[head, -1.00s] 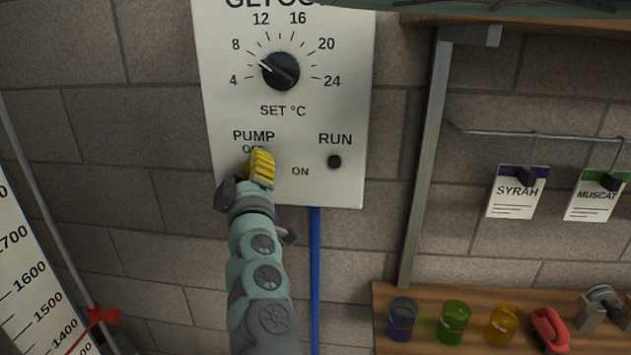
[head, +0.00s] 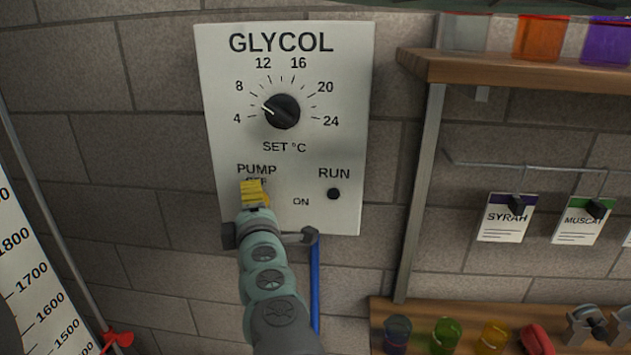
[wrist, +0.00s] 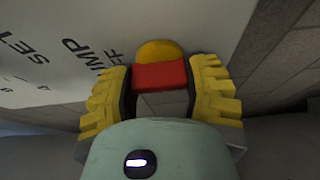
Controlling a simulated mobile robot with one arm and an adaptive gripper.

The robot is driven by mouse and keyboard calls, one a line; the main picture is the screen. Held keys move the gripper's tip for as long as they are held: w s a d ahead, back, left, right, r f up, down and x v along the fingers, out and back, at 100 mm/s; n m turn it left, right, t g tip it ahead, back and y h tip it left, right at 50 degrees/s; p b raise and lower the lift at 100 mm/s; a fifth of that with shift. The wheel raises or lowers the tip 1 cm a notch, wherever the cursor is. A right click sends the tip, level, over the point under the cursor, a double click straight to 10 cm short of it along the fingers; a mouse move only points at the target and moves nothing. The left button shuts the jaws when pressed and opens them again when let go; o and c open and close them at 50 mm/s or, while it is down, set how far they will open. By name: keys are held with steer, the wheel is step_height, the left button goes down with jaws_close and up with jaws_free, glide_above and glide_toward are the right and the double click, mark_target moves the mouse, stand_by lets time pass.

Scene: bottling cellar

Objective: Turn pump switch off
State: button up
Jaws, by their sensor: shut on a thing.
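The pump switch shows in the wrist view as a red handle (wrist: 160,75) on a yellow round base on the white panel. My gripper (wrist: 162,90) has its yellow fingers on either side of the red handle and is shut on it. In the head view my gripper (head: 253,193) is at the panel, just below the PUMP label, and hides the switch. The OFF mark (head: 257,181) above the fingers is partly covered. The ON mark (head: 300,201) is clear to the right. I cannot tell exactly which mark the handle points to.
The GLYCOL panel (head: 340,120) also carries a black temperature dial (head: 282,111) and a dark RUN lamp (head: 333,193). A blue pipe (head: 315,285) runs below. Shelves with coloured cups (head: 445,335) and hanging tags (head: 506,218) are at right. A tall scale (head: 30,275) stands at left.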

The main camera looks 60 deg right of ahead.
stand_by(0.5)
steer(key=o, duration=1.2)
